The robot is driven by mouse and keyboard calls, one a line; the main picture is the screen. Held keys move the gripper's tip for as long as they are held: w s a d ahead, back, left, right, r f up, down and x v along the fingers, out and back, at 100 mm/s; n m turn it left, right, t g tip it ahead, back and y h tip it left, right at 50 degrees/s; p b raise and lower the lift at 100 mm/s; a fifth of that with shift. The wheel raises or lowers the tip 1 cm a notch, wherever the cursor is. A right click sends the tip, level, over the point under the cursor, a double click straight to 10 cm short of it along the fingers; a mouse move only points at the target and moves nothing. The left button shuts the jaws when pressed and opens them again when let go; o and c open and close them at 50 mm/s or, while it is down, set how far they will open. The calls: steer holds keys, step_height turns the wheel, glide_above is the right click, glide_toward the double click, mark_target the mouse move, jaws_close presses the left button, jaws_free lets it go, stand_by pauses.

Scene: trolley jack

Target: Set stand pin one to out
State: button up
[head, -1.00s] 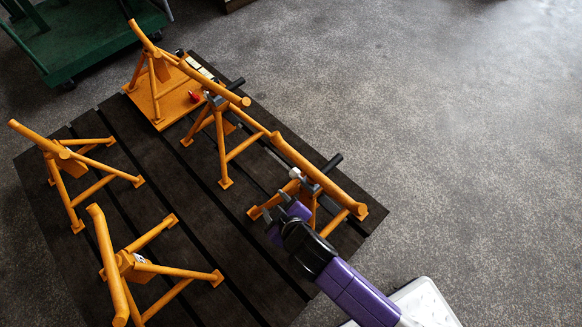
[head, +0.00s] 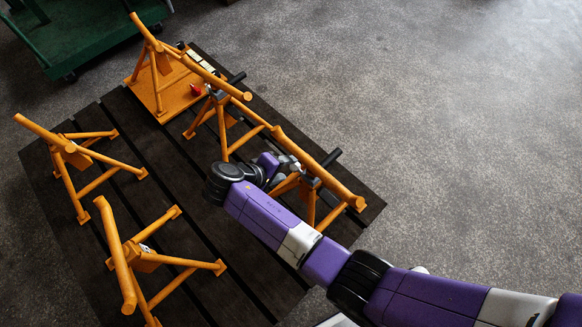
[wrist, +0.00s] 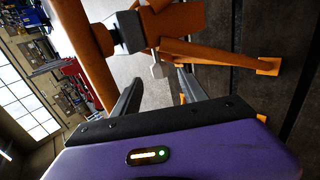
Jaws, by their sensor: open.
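An orange stand (head: 313,207) with a long orange bar on top stands at the right of the dark slatted platform. In the wrist view, a pale grey pin (wrist: 158,68) with a small head shows at this stand's dark collar (wrist: 130,32). My gripper (wrist: 160,76) is open, its two dark fingers apart on either side of the pin's end. I cannot tell whether they touch it. In the head view my gripper (head: 287,164) is beside the stand's top, and my wrist partly hides the stand. The pin's seating is not clear.
Similar orange stands are at the middle (head: 222,128), left (head: 70,165) and front left (head: 140,262). An orange plate (head: 180,98) holds a small red item (head: 197,90). A green cart (head: 90,35) is at upper left. Grey floor at right is clear.

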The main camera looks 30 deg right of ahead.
mark_target(292, 167)
steer(key=shift+b+x, duration=0.5)
steer(key=shift+x, duration=1.45)
jaws_close()
